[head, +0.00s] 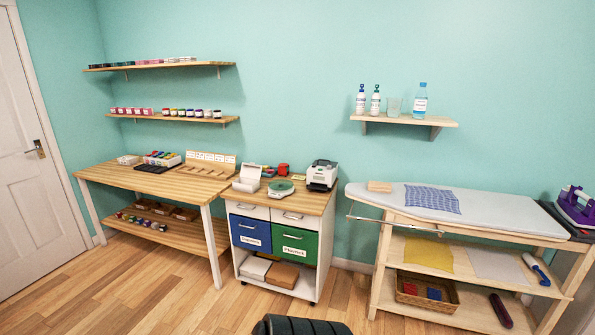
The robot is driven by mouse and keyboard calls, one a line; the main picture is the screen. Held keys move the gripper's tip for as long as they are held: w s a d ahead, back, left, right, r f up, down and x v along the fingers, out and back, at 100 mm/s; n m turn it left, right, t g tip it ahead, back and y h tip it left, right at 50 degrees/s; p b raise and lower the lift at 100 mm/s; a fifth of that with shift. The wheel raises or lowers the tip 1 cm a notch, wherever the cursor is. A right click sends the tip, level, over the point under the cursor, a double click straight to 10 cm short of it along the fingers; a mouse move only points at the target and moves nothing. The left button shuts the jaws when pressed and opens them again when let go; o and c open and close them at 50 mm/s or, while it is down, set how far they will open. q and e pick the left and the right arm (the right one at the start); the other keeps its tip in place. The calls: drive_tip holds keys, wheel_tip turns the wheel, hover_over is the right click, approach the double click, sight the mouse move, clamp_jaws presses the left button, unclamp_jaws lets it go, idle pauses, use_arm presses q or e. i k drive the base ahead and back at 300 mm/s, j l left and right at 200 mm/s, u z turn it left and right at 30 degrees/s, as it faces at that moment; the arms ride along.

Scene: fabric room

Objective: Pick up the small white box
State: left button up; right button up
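Several white boxes are in the head view, and I cannot tell which one is the small white box. A white box with its lid raised (247,179) stands on the wooden top of the drawer cabinet (312,203), at its left. A plain white box (255,268) lies on the cabinet's bottom shelf, beside a brown box (284,274). A small whitish box or tray (128,160) sits at the back left of the wooden table. Neither of my grippers is in view.
A green-topped scale (280,188) and a white label printer (322,175) share the cabinet top. The cabinet has blue and green drawers. An ironing board (400,199) stands to the right, the wooden table (130,177) to the left. The wooden floor in front is mostly clear.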

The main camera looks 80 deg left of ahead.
sight(244, 185)
drive_tip(key=j+u, duration=0.15)
drive_tip(key=u, duration=0.3)
drive_tip(key=j+u, duration=0.1)
drive_tip(key=u, duration=0.3)
drive_tip(key=i+j+u, duration=0.1)
drive_tip(key=u, duration=0.75)
drive_tip(key=i+j+u, duration=0.1)
drive_tip(key=u, duration=0.35)
drive_tip(key=i+u, duration=0.15)
drive_tip(key=u, duration=0.3)
drive_tip(key=i+u, duration=0.3)
drive_tip(key=i, duration=0.25)
drive_tip(key=i+l+u, duration=0.3)
drive_tip(key=i, duration=0.2)
